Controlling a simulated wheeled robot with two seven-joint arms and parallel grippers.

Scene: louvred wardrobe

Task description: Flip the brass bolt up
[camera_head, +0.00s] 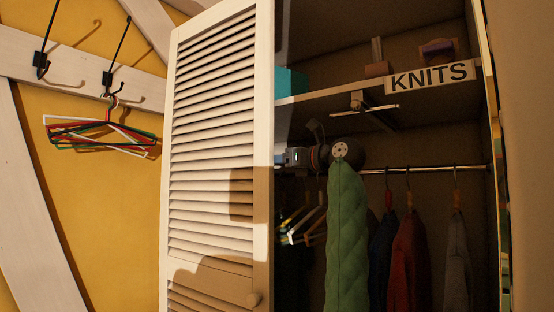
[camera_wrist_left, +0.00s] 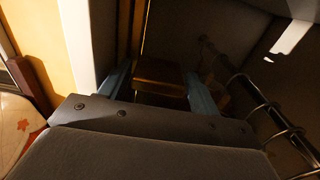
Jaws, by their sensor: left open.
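No brass bolt can be made out in the head view; the louvred door (camera_head: 222,130) stands open and hides what lies behind it. My left wrist (camera_head: 297,157) shows just past the door's right edge, inside the wardrobe, with its fingers hidden there. In the left wrist view my left gripper (camera_wrist_left: 160,88) is open, its two bluish fingers apart. A dim brown-gold block (camera_wrist_left: 159,73) appears between or just beyond the fingers; whether it is the bolt, or touches them, I cannot tell. My right gripper is not in view.
A shelf (camera_head: 335,93) with a KNITS label (camera_head: 431,77) crosses above. Below it, clothes such as a red garment (camera_head: 408,258) hang from a metal rail (camera_head: 440,168). Coloured hangers (camera_head: 100,133) hang on the yellow wall at left.

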